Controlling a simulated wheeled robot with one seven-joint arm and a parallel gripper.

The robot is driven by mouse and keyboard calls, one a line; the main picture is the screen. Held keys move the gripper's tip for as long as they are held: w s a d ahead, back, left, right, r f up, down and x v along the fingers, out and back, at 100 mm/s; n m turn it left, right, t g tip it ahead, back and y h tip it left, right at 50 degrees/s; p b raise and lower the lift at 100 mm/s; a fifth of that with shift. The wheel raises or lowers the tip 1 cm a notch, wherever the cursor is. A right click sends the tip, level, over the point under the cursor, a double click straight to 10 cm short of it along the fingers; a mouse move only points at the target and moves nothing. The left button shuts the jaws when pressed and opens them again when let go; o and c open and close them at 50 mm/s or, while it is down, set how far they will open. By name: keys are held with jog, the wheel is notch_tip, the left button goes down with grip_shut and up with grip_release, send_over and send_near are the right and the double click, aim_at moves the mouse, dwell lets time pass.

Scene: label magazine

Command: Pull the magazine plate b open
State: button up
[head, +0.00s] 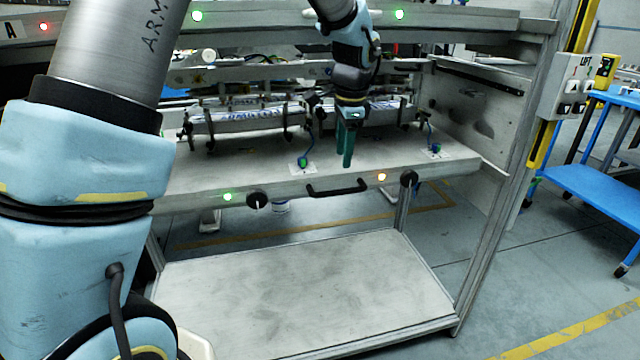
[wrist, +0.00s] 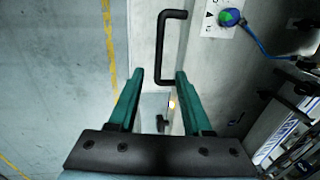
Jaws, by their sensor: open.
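The magazine plate (head: 235,172) is a grey-white sheet with a thick front edge. A black bar handle (head: 337,188) is fixed to the middle of that edge. It also shows in the wrist view as a black U-shaped handle (wrist: 171,45) ahead of the fingers. My gripper (head: 347,160) has green fingers pointing down, above the plate near the handle. In the wrist view, my gripper (wrist: 159,77) is open and empty. Its fingertips are apart from the handle, with the handle's near end between and beyond them. The letter on this plate cannot be read.
A green lamp (head: 228,197) and an orange lamp (head: 381,177) flank the handle, with black knobs (head: 257,200) nearby. Label rolls and clamps (head: 240,118) stand at the plate's back. A lower shelf (head: 310,290) is empty. A blue cart (head: 590,185) stands right.

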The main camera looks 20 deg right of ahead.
aim_at(339, 190)
jog(key=f, duration=0.3)
jog(key=w+f, duration=0.1)
jog(key=f, duration=0.2)
jog(key=w+f, duration=0.1)
jog(key=f, duration=0.3)
jog(key=shift+s, duration=0.1)
grip_shut()
dwell(1.2)
